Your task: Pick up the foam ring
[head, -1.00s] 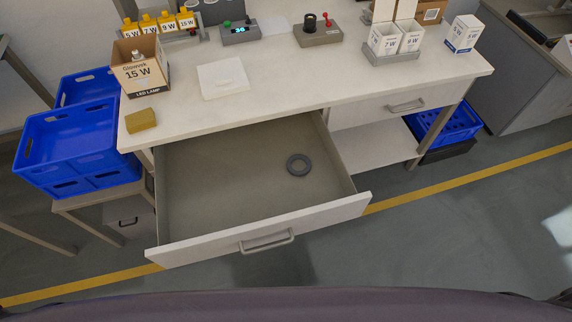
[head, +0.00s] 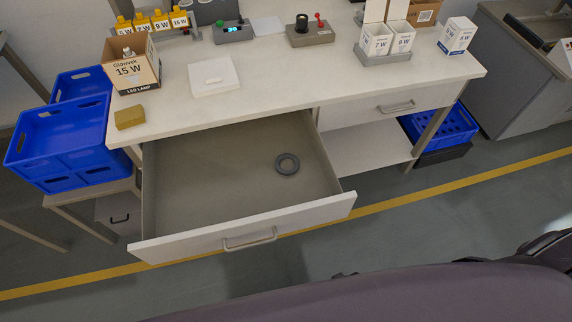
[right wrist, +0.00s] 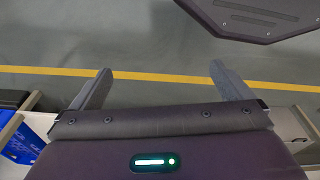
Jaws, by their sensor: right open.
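The foam ring (head: 287,164) is a dark grey ring lying flat on the bottom of the open drawer (head: 185,205), toward its right side. Nothing covers it in the head view. My right gripper (right wrist: 160,78) shows in the right wrist view with its two fingers spread wide and nothing between them. Beyond the fingers are the grey floor and a yellow line, and the ring is not in that view. No gripper shows in the head view, so my left gripper is out of sight.
The drawer front (head: 245,230) with its handle juts out from the workbench (head: 270,85). Blue crates (head: 62,140) stand at left. The floor before the drawer is clear.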

